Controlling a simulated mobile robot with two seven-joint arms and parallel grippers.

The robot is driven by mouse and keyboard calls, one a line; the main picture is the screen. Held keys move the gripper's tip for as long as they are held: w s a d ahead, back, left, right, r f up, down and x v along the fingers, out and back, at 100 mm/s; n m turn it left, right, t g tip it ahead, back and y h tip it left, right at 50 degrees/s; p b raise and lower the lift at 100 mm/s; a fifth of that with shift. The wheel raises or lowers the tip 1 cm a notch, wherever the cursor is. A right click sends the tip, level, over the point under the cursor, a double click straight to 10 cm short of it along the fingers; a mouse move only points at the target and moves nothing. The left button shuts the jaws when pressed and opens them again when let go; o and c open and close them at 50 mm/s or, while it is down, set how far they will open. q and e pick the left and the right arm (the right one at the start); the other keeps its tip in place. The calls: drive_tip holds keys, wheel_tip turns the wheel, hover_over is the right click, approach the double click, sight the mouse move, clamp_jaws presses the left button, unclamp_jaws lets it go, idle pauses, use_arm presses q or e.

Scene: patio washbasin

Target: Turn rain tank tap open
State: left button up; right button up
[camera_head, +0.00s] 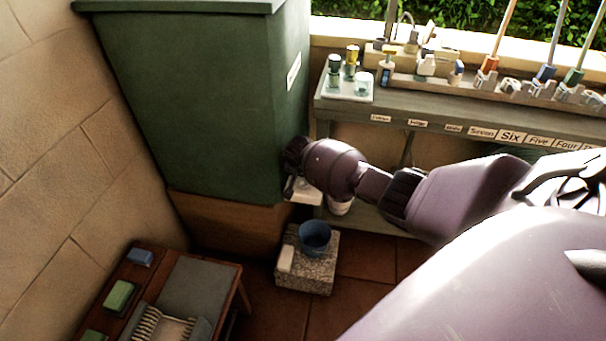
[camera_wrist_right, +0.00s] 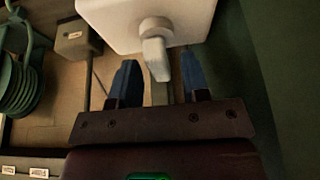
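The green rain tank (camera_head: 200,100) stands at the back left on a brown base. My right arm reaches from the right to the tank's lower right edge. In the right wrist view, my right gripper (camera_wrist_right: 160,82) is open, with two blue fingers apart. A pale tap lever (camera_wrist_right: 156,58) hangs from a round hub on a white block (camera_wrist_right: 120,22). The lever's lower end lies between the fingertips, with a visible gap on each side. In the head view my wrist hides most of the tap and gripper. My left gripper is not in view.
A blue bowl (camera_head: 314,236) sits on a speckled stone block (camera_head: 305,276) below my wrist. A grey bench (camera_head: 420,105) with bottles and labelled holders stands right of the tank. A wooden table (camera_head: 235,268) is at the lower left. A green coil (camera_wrist_right: 22,75) shows at left in the wrist view.

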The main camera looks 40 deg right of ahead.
clamp_jaws()
